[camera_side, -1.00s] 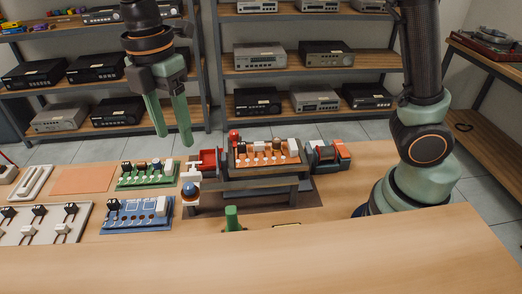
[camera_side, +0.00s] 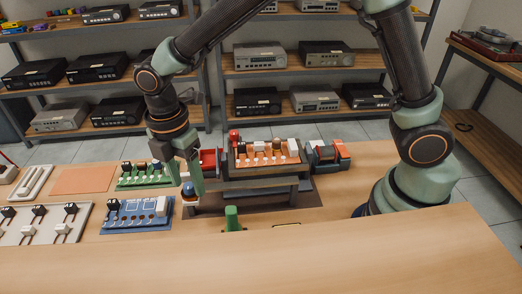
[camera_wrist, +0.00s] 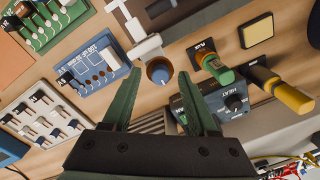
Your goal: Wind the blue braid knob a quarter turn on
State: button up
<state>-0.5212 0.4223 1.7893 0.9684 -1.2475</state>
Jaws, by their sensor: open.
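The blue braid knob (camera_wrist: 160,72) shows in the wrist view as a round blue cap in a brown ring, at the end of a white bracket. In the side view the knob (camera_side: 189,189) sits at the left end of the raised fixture, partly covered by a finger. My gripper (camera_wrist: 160,78) is open, with one green finger to each side of the knob in the wrist view. In the side view my gripper (camera_side: 186,180) points down at the knob. I cannot tell whether the fingers touch it.
A dark fixture holds an orange board (camera_side: 267,153), with a red bin (camera_side: 209,162) beside it. A blue board (camera_side: 137,213) and a green board (camera_side: 146,174) lie to the left. A green-handled item (camera_side: 232,217) stands in front.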

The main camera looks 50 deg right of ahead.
grip_shut()
jog(key=shift+m, duration=0.4)
jog(key=m, duration=0.3)
jog(key=shift+m, duration=0.4)
jog(key=m, duration=0.4)
jog(key=shift+d, duration=0.1)
jog(key=m, duration=0.5)
jog(key=shift+m+t, duration=0.3)
jog(key=shift+m, duration=1.7)
